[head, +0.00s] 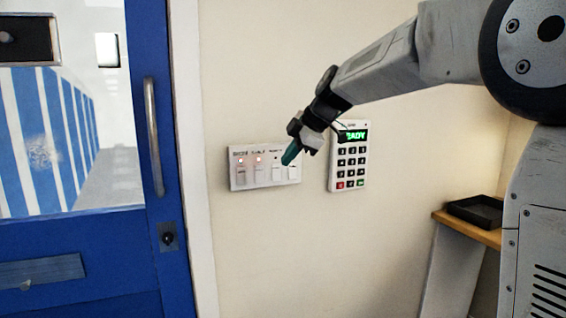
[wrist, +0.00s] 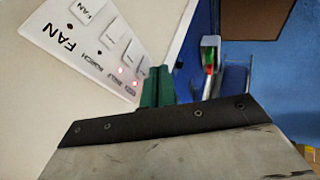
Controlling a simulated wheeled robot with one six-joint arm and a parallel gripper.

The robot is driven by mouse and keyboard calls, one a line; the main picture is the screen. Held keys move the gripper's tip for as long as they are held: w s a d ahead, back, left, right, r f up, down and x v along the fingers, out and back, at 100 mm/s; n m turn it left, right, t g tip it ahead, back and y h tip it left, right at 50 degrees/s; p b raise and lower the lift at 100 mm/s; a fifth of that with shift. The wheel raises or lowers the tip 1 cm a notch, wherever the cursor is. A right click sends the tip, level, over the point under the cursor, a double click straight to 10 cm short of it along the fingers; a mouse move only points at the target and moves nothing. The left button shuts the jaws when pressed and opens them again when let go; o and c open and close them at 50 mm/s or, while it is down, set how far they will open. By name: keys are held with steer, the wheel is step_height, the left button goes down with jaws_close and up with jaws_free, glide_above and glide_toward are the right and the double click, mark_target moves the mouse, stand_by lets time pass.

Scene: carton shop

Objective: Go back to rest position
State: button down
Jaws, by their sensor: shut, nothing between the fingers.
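My gripper (head: 291,153) is at the end of my arm, in front of the right part of a white switch panel (head: 264,178) on the wall. Its green fingers are together and hold nothing; they also show in the wrist view (wrist: 158,86). The panel has several switches and red lights lit at its left; in the wrist view the panel (wrist: 90,45) shows the word FAN. I cannot tell whether the fingertips touch the panel.
A keypad (head: 349,160) with a green READY display is on the wall right of the panel. A blue door (head: 160,275) with a long metal handle (head: 154,135) stands at left. A wooden shelf (head: 465,228) with a black tray (head: 478,205) is at right.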

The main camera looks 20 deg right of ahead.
stand_by(0.4)
steer(key=s+d+f+m+g+h, duration=0.1)
steer(key=s+f+m, duration=0.4)
steer(key=s, duration=0.8)
steer(key=s+d+f+m+g+h, duration=0.1)
steer(key=s+f+m, duration=0.4)
steer(key=s, duration=0.9)
steer(key=s+f+m+g+h, duration=0.2)
steer(key=s+f+m, duration=0.4)
steer(key=s, duration=0.8)
steer(key=shift+d+m+g+h, duration=0.3)
steer(key=shift+d+m, duration=0.1)
steer(key=shift+m, duration=0.4)
